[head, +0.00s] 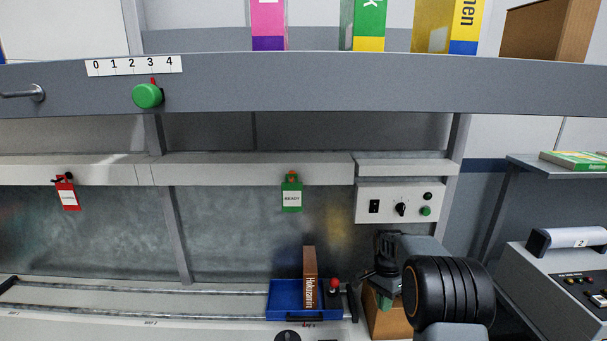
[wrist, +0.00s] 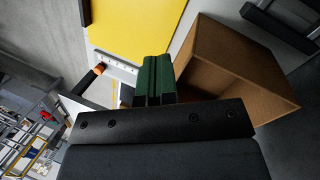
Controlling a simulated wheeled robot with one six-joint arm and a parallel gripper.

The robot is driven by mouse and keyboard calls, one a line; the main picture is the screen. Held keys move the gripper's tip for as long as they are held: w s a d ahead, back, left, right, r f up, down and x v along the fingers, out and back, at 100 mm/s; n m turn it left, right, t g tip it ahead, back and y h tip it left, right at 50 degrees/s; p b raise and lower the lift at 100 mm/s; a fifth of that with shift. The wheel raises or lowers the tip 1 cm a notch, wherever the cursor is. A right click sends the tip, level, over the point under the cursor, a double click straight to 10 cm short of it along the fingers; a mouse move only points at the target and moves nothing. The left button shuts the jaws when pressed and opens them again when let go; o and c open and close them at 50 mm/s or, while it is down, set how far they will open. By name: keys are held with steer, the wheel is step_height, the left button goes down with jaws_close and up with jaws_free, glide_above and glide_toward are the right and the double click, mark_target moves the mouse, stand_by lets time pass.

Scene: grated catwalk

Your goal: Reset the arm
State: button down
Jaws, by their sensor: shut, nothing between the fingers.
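My gripper (head: 384,300) hangs at the lower right in the head view, in front of an open brown cardboard box (head: 388,322). In the wrist view its green fingers (wrist: 152,62) are shut together with nothing between them. The brown box also shows in the wrist view (wrist: 235,65), to the right of the fingers. My arm hides part of the box in the head view.
A blue tray (head: 284,300) with an upright brown book-like box (head: 309,277) sits on rails left of my gripper. A control panel (head: 402,203) is above, and a console (head: 560,285) stands at right. A yellow surface (wrist: 135,28) shows beyond the fingers.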

steer(key=s+a+r+n+t, duration=0.3)
steer(key=s+r+n, duration=0.3)
steer(key=s, duration=0.5)
steer(key=s+a+r+n+t, duration=0.4)
steer(key=s+r+n, duration=0.2)
steer(key=s, duration=0.5)
steer(key=shift+s+r+t, duration=0.2)
steer(key=shift+r+t, duration=0.1)
steer(key=shift+r, duration=0.45)
